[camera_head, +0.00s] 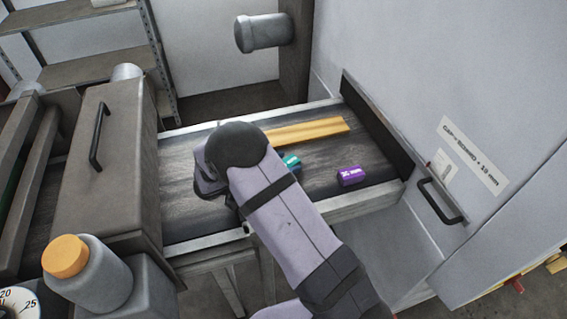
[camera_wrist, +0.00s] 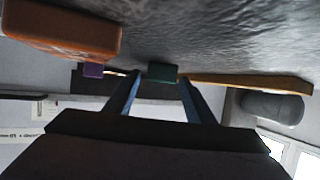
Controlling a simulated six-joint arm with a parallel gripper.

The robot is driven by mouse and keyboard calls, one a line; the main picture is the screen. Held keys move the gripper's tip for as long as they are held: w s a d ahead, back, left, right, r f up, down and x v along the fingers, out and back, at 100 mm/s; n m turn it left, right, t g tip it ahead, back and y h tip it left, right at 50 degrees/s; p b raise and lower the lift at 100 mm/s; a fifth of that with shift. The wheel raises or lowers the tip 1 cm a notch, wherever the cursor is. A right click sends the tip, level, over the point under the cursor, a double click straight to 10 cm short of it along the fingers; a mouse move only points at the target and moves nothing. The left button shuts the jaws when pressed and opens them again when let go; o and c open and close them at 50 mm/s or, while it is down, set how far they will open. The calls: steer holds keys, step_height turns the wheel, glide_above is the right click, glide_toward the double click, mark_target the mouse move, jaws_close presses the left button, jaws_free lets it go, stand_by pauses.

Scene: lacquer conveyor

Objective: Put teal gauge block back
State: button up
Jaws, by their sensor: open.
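The teal gauge block (camera_head: 291,162) lies on the dark conveyor belt, partly hidden behind my arm in the head view. In the wrist view the teal block (camera_wrist: 162,74) shows just past my fingertips, in line with the gap between them. My gripper (camera_wrist: 159,80) is open, one finger to each side of that gap, with nothing visibly held. Its fingers are hidden by my arm in the head view. A purple block (camera_head: 350,176) with white marking lies on the belt to the right of the teal one; it also shows in the wrist view (camera_wrist: 93,71).
A yellow wooden strip (camera_head: 305,131) lies along the belt behind the teal block. An orange-brown block (camera_wrist: 62,32) is close at the wrist view's upper left. A grey housing (camera_head: 110,170) with a handle stands left; a dark plate (camera_head: 376,125) closes the right end.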

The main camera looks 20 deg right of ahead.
steer(key=shift+r, duration=0.1)
steer(key=shift+a+r, duration=0.1)
steer(key=shift+a, duration=0.05)
steer(key=b+v, duration=0.2)
steer(key=v, duration=0.5)
steer(key=shift+s+r, duration=0.1)
steer(key=shift+s, duration=0.05)
